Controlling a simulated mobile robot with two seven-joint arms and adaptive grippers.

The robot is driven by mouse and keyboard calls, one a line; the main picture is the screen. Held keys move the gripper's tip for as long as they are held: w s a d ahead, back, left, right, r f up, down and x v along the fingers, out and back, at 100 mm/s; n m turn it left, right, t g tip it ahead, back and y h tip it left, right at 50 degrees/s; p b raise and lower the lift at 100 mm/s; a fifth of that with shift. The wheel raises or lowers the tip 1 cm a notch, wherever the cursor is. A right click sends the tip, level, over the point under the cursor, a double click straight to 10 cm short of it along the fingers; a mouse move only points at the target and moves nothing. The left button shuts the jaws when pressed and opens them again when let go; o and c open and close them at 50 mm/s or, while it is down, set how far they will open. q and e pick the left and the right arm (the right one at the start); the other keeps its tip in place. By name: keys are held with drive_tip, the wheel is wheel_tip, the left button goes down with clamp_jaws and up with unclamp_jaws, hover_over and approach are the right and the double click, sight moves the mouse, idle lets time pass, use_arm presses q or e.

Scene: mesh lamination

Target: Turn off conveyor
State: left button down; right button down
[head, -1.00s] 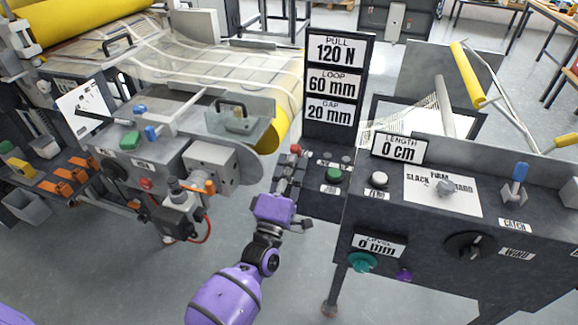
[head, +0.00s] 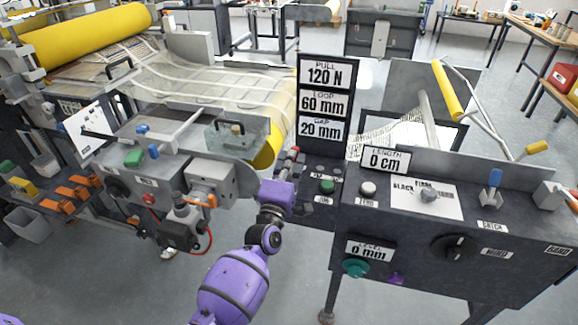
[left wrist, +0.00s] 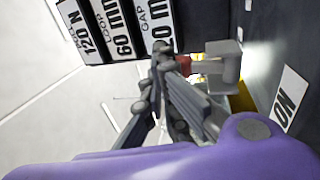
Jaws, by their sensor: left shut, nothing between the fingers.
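The conveyor control panel (head: 313,208) stands below the sign post, left of the dark console. It carries a green button (head: 327,187). A small red control (head: 295,149) shows at the tip of my left gripper (head: 289,162). In the left wrist view the red part (left wrist: 183,66) sits beside a grey block (left wrist: 224,64), right at my left fingertips (left wrist: 165,58). The fingers are shut and empty. I cannot tell whether they touch the red part. An ON label (left wrist: 289,100) shows to the right. My right gripper is out of view.
The sign post (head: 323,110) reads PULL 120 N, LOOP 60 mm, GAP 20 mm. The console (head: 420,245) with knobs and a white button (head: 368,188) stands to the right. The laminating machine (head: 150,165) with its mesh and yellow rolls stands left. Open floor lies between.

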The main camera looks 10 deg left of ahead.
use_arm(q)
drive_tip(key=shift+b+x, duration=0.4)
drive_tip(key=shift+x, duration=0.6)
drive_tip(key=shift+w, duration=0.1)
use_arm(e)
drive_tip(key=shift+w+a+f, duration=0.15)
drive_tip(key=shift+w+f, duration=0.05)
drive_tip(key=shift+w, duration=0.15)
use_arm(q)
drive_tip(key=shift+w, duration=0.1)
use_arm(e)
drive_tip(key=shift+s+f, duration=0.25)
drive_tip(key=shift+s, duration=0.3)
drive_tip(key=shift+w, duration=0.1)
